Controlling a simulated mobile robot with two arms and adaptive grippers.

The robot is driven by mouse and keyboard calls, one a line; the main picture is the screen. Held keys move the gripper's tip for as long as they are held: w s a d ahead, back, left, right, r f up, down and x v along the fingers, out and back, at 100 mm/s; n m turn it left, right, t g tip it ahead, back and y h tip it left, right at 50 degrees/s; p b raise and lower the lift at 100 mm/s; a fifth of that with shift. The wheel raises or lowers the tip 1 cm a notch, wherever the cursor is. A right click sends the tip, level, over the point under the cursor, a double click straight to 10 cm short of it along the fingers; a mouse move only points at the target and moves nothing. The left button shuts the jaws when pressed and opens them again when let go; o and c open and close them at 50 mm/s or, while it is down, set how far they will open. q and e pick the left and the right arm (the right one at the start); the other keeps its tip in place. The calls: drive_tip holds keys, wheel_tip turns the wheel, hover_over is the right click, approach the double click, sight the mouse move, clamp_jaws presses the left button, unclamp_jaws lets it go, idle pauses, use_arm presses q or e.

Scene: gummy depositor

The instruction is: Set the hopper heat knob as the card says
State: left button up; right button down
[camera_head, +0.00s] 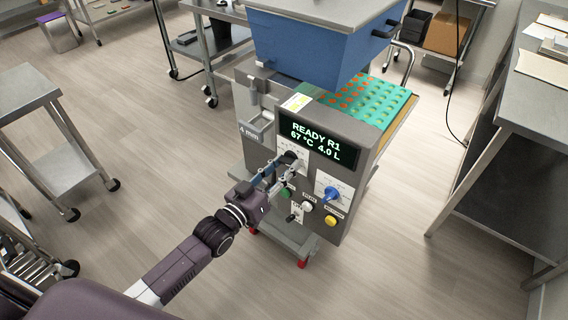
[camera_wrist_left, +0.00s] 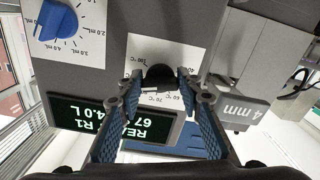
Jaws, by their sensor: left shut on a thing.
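The black hopper heat knob (camera_head: 291,156) sits on a white temperature dial plate on the machine's front, below the display (camera_head: 318,142), which reads "READY R1 67 °C 4.0 L". My left gripper (camera_head: 284,168) reaches it from the front and is shut on it. In the left wrist view, which is upside down, the knob (camera_wrist_left: 160,76) lies between the two fingertips (camera_wrist_left: 162,88). The fingers partly cover the dial scale, and the knob's pointer cannot be made out. My right gripper is not in view.
A blue dosing knob (camera_head: 331,193) is right of the heat knob. Green (camera_head: 286,193), white (camera_head: 307,207) and yellow (camera_head: 331,220) buttons sit below. The blue hopper (camera_head: 325,45) overhangs the panel; a green mould tray (camera_head: 375,102) is behind. Open floor lies on both sides.

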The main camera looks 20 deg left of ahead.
use_arm(q)
drive_tip(key=m, duration=0.4)
drive_tip(key=m+p, duration=0.1)
drive_tip(key=m, duration=0.3)
drive_tip(key=shift+a+f+m, duration=0.1)
drive_tip(key=shift+a+m, duration=0.1)
drive_tip(key=shift+m, duration=0.1)
idle(0.5)
drive_tip(key=o, duration=1.2)
drive_tip(key=shift+w, duration=0.1)
drive_tip(key=shift+c, duration=0.2)
drive_tip(key=v, duration=1.2)
